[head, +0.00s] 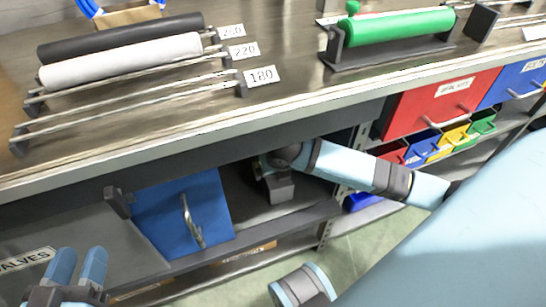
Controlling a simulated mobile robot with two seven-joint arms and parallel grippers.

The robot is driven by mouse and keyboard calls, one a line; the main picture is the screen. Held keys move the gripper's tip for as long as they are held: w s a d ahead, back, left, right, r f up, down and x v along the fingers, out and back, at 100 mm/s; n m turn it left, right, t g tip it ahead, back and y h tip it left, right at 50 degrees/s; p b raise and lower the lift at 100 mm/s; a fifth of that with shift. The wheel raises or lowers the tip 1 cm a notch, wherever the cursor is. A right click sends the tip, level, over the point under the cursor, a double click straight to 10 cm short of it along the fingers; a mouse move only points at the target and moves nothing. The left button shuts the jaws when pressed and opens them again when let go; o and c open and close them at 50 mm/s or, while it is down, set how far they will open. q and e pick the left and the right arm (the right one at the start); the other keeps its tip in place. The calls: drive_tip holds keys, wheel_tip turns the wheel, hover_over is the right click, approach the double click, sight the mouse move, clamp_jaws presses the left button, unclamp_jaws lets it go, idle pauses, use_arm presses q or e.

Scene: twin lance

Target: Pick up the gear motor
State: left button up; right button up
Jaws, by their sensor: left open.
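A dark grey block with a rounded metallic part (277,186) sits on the shelf under the bench, in the middle of the head view. It may be the gear motor, but I cannot tell for sure. A light-blue and grey arm link of mine lies just right of it and hides part of it. My left gripper (77,266) is at the bottom left edge, its two light-blue fingers apart, pointing up and with nothing between them. It is well to the left of the block and below it in the picture. My right gripper's fingers are not visible.
A blue drawer front with a handle (184,215) is left of the block. The bench top (290,85) holds black and white rollers (120,50) and a green roller (398,27). A red bin (440,105) and several small coloured bins are at right.

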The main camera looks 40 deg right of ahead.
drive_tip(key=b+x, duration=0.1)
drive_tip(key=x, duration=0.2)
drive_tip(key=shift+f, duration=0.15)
use_arm(q)
drive_tip(key=shift+w+a+r+m+t+b, duration=0.15)
drive_tip(key=shift+w+a+m+t+b, duration=0.25)
drive_tip(key=shift+w+m, duration=0.45)
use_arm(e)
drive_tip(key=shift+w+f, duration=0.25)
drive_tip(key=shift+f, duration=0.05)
use_arm(q)
drive_tip(key=shift+s, duration=0.25)
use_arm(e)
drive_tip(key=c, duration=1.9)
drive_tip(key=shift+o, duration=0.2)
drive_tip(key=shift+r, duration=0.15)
